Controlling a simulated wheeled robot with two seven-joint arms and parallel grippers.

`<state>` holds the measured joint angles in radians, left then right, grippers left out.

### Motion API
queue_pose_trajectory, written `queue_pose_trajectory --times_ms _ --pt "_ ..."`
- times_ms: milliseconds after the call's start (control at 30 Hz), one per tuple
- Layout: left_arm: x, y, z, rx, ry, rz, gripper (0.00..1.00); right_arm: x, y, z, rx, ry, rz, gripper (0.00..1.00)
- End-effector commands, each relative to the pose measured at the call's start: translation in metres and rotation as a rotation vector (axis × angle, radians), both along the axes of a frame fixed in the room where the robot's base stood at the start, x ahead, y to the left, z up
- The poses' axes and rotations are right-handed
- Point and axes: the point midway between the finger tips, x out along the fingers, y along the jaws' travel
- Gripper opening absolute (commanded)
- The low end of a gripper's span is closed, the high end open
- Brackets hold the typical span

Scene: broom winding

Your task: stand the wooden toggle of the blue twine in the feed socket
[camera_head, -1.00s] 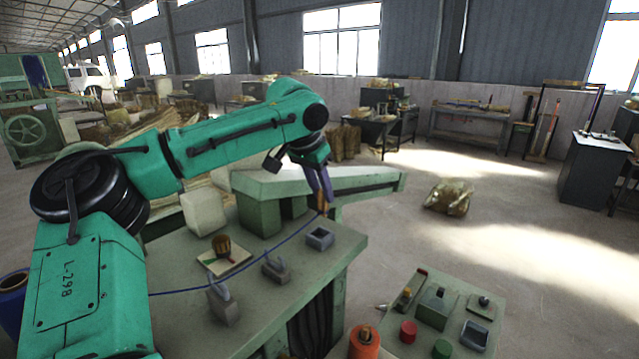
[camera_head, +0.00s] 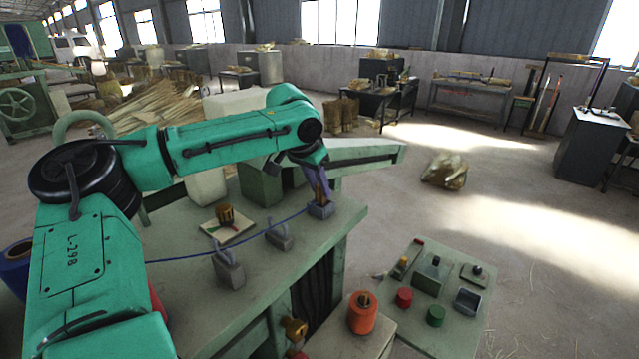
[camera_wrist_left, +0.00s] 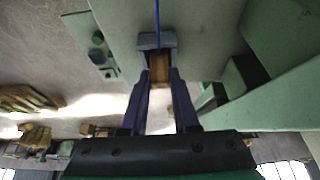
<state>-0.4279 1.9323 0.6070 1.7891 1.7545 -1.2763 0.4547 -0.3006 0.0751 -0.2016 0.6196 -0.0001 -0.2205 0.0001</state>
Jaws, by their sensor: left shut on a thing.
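My left gripper (camera_head: 321,187) is shut on the wooden toggle (camera_head: 319,196), just above the grey feed socket (camera_head: 321,210) on the green bench. The toggle is roughly upright and its lower end is at the socket mouth; the fingers and rim hide how deep it sits. In the left wrist view the brown toggle (camera_wrist_left: 160,69) lies between the gripper's fingers (camera_wrist_left: 160,78), against the socket (camera_wrist_left: 156,41). The blue twine (camera_head: 245,242) runs from the toggle leftward past two grey hooked guides (camera_head: 228,270) (camera_head: 280,238). My right gripper is out of view.
A wooden spool on a pale plate (camera_head: 226,218) stands behind the guides. An orange twine spool (camera_head: 362,314) and a green panel (camera_head: 430,290) with red and green knobs are at lower right. A green beam (camera_head: 360,160) lies close behind the gripper.

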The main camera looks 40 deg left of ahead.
Motion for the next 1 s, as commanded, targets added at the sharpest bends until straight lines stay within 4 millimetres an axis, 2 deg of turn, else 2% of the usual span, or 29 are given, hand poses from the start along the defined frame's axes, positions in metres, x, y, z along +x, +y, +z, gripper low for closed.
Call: queue_pose_trajectory --times_ms 200,233,300,600,700,833,1000 --pt "0.0 0.0 0.0 0.0 0.0 0.0 0.0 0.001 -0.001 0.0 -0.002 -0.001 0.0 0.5" --pt "0.0 0.0 0.0 0.0 0.0 0.0 0.36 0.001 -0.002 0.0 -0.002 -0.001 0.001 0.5" --pt "0.0 0.0 0.0 0.0 0.0 0.0 0.63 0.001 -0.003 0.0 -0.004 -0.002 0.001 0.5" --pt "0.0 0.0 0.001 0.0 0.0 0.0 0.63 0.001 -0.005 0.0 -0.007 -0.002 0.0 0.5" --pt "-0.002 0.0 0.007 0.001 -0.002 0.0 0.63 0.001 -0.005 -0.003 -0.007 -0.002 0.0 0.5" --pt "-0.012 0.0 0.03 0.001 -0.008 0.0 0.63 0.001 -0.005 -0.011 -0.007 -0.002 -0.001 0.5" --pt "-0.033 0.0 0.078 0.003 -0.008 0.001 0.63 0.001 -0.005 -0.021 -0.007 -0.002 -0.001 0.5"
